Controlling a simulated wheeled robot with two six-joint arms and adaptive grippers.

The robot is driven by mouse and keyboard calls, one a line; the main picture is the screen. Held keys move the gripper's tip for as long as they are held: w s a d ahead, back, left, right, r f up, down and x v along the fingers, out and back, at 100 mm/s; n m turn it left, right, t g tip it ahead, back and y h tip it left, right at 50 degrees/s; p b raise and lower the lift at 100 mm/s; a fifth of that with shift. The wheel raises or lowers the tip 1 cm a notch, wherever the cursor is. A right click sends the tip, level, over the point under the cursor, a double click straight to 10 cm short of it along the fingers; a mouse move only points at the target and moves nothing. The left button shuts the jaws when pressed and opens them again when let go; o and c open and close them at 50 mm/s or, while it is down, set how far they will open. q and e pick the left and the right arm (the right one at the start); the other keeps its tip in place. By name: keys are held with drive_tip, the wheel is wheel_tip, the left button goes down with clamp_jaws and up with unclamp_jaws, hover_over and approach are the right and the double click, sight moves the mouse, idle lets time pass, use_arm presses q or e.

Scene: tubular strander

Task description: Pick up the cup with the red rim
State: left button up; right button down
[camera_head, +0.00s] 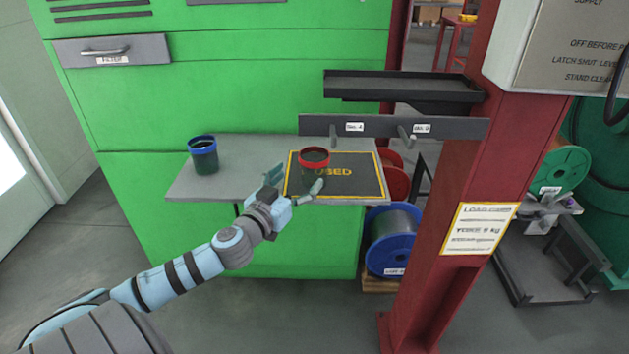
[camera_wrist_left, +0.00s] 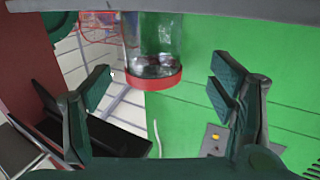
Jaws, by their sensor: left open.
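The cup with the red rim (camera_head: 314,160) stands on a dark mat (camera_head: 358,187) with a yellow border and lettering ending in "SED", on the grey shelf (camera_head: 232,186). In the left wrist view the cup (camera_wrist_left: 152,50) appears upside down, see-through with contents inside, its red rim lowest in the picture. My left gripper (camera_head: 297,182) is open at the shelf's front edge, close to the cup. In the wrist view its fingers (camera_wrist_left: 160,90) are spread wide, with the cup beyond and between them, not gripped. My right gripper is not in view.
A cup with a blue rim (camera_head: 203,157) stands on the shelf's left part. A grey rail with hooks (camera_head: 378,126) and a black tray (camera_head: 400,87) are behind and right of the mat. A red column (camera_head: 455,180) stands at right. A blue spool (camera_head: 392,240) sits below.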

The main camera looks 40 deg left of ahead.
sight(314, 166)
use_arm(q)
drive_tip(key=w, duration=0.7)
drive_tip(key=shift+w+a+f, duration=0.2)
drive_tip(key=shift+s, duration=0.1)
drive_tip(key=c, duration=1.2)
drive_tip(key=shift+r, duration=0.1)
drive_tip(key=shift+c, duration=0.2)
